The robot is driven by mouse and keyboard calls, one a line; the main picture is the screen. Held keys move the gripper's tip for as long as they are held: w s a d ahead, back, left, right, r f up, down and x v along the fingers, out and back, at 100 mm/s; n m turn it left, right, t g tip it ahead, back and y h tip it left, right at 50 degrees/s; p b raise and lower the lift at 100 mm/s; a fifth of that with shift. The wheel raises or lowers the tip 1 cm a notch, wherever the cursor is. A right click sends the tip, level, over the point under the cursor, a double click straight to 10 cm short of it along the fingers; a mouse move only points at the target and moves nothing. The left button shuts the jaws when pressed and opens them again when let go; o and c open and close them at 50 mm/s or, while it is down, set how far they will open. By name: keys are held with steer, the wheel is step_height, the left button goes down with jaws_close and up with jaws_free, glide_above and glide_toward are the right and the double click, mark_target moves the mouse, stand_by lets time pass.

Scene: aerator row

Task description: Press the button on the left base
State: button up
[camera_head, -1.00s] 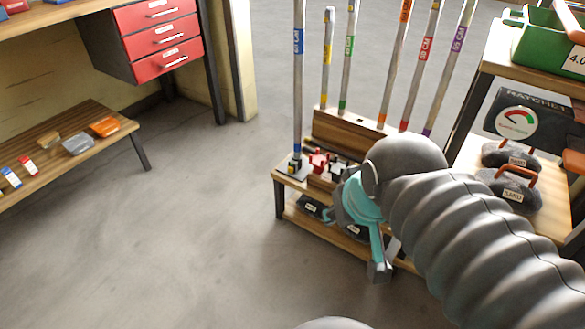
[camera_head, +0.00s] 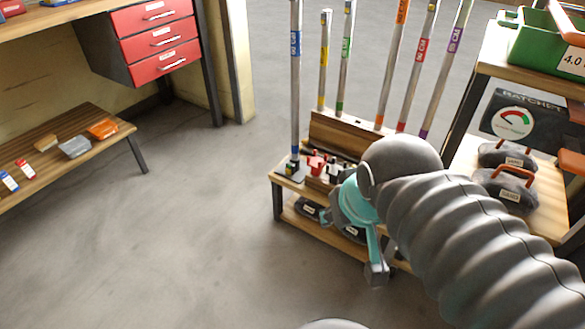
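A wooden rack (camera_head: 285,178) stands in the middle, with several upright poles bearing coloured bands. At its left end, a blue-banded pole (camera_head: 296,80) rises from a small dark base (camera_head: 292,169). No button on this base can be made out at this size. Red (camera_head: 316,163) and dark small parts sit beside it on the rack top. My gripper (camera_head: 372,262), teal and grey, hangs in front of the rack, right of the left base and apart from it. My arm hides the rack's right part.
A shelf with sandbags (camera_head: 506,189) and a green crate (camera_head: 545,45) stands at the right. A low wooden bench (camera_head: 60,168) and red drawers (camera_head: 160,42) are at the left. The grey floor between is clear.

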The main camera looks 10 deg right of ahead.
jaws_close()
stand_by(1.3)
